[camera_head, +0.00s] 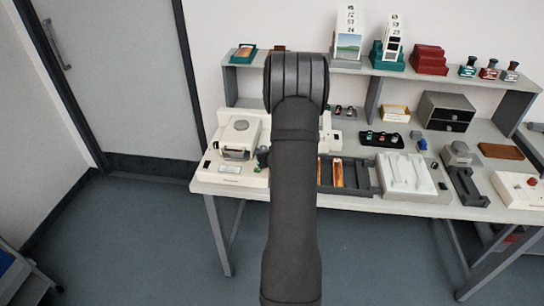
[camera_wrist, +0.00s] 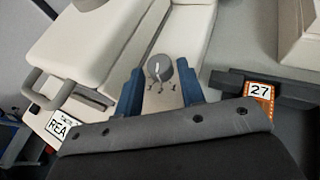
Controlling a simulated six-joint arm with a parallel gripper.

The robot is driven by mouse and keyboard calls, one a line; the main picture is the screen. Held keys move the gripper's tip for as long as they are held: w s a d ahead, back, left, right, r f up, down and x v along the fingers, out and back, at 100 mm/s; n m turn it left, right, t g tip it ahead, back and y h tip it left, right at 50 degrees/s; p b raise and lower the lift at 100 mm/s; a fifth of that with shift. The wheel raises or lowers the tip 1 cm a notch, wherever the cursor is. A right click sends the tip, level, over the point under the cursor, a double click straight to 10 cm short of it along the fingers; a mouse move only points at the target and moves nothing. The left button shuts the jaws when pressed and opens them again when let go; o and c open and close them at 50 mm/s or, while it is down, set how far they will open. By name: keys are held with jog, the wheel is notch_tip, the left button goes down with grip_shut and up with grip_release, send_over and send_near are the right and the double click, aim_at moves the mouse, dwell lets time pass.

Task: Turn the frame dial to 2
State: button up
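The frame dial is a round grey knob (camera_wrist: 160,68) on the pale printer body (camera_wrist: 165,20) in the wrist view. It bears a short white pointer line, and small marks below it are too small to read. My gripper (camera_wrist: 160,70) is open, with one blue finger on each side of the dial and visible gaps between. I cannot tell how deep the fingertips reach. In the head view the white printer (camera_head: 213,165) stands at the table's left end. My arm hides the dial and most of my gripper there.
A printer display (camera_wrist: 62,125) reading "REA" shows at left beside a grey handle (camera_wrist: 45,90). An orange card marked 27 (camera_wrist: 259,91) lies in a dark holder at right. A dark tray (camera_head: 362,180) and white tray (camera_head: 405,172) stand right of my arm. A shelf (camera_head: 345,69) runs behind.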

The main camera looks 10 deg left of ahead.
jog(key=v, duration=1.7)
jog(key=shift+w, duration=0.2)
jog(key=x, duration=1.7)
jog(key=shift+a+f, duration=0.15)
